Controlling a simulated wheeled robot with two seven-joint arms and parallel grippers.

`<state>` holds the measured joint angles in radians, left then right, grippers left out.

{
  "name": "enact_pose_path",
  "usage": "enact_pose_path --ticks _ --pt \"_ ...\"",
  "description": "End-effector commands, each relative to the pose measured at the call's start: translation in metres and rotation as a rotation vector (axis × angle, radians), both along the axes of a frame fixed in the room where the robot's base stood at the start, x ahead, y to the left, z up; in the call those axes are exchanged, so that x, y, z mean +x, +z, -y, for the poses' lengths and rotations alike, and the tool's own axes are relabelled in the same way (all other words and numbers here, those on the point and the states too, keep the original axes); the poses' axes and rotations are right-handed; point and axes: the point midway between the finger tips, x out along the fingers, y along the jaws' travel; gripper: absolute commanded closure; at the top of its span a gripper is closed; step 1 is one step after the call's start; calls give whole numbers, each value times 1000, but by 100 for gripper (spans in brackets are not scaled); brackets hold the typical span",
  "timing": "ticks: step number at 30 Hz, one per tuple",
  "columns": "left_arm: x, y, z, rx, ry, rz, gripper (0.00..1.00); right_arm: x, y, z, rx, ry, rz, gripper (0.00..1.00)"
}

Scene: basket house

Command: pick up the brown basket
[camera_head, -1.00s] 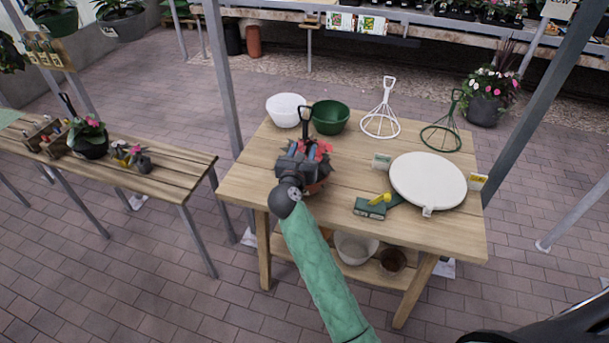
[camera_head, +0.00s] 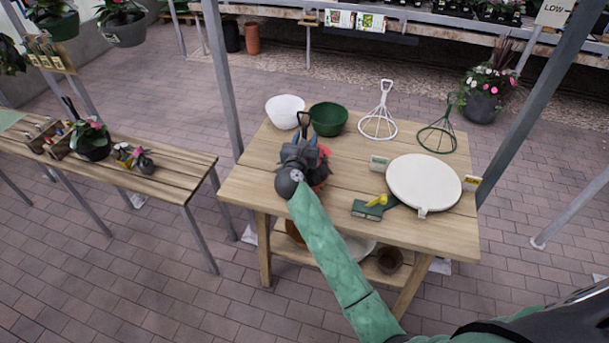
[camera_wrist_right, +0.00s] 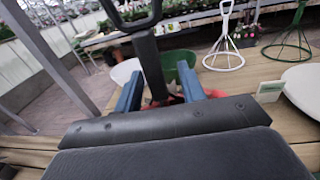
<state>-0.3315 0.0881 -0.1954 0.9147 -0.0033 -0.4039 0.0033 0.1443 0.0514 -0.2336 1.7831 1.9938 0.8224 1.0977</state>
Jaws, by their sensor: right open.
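The brown basket (camera_head: 320,187) is on the wooden potting table, near its left front. Its body, red flowers and upright dark handle (camera_head: 304,122) show partly; my right gripper (camera_head: 302,150) hides most of it in the head view. In the right wrist view the dark handle (camera_wrist_right: 151,62) rises between the two blue fingers of my right gripper (camera_wrist_right: 160,90). The fingers stand apart, one on each side of the handle. Red flowers (camera_wrist_right: 214,93) show just beyond them. I cannot tell whether either finger touches the handle. My left gripper is not in view.
Metal posts rise on both sides. A bench stands left.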

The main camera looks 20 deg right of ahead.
Motion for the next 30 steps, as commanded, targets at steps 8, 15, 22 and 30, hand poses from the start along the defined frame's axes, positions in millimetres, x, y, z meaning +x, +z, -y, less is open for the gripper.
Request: enact_pose_path --ticks 8,15,22,30 --pt "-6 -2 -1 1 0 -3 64 5 -1 3 0 0 0 60" --pt "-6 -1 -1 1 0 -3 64 4 -1 3 0 0 0 91" --pt "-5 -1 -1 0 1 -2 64 4 -1 3 0 0 0 100" --pt "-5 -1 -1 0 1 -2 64 4 -1 3 0 0 -1 100"
